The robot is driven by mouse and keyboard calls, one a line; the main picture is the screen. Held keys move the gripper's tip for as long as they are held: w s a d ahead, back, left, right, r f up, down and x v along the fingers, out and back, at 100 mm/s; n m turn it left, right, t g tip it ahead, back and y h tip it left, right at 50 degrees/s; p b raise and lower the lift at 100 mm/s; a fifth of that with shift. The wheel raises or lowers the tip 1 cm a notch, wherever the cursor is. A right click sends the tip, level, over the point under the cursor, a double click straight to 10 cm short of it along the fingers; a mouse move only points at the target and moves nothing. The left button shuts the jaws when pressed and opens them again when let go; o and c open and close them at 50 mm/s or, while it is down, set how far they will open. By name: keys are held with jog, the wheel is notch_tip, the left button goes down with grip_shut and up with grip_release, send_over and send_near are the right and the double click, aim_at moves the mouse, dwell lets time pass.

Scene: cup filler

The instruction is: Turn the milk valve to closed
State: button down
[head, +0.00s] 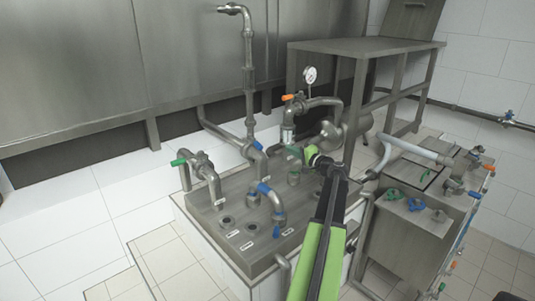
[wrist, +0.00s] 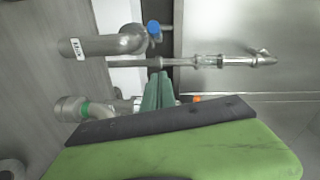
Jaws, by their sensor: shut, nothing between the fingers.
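A blue valve handle (head: 264,189) sits on a bent metal pipe (head: 279,210) at the front of the metal block. In the wrist view, a blue handle (wrist: 153,27) is at the top, on a bent pipe (wrist: 112,45) with a small white label (wrist: 77,48). The label is too small to read surely, so I cannot be certain which valve is milk. My gripper (wrist: 160,76) is shut and empty, apart from that handle. In the head view my gripper (head: 295,152) is behind and right of the front blue handle, near a green-banded pipe stub (head: 293,177).
A tall pipe (head: 248,60) rises behind. A metal table frame (head: 365,47) stands at right. White tiles (head: 70,220) lie left.

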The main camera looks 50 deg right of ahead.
aim_at(254, 142)
jog(key=w+f+b, duration=0.1)
jog(key=w, duration=1)
jog(key=shift+w+a, duration=0.3)
jog(key=shift+a, duration=0.1)
jog(key=shift+s, duration=0.15)
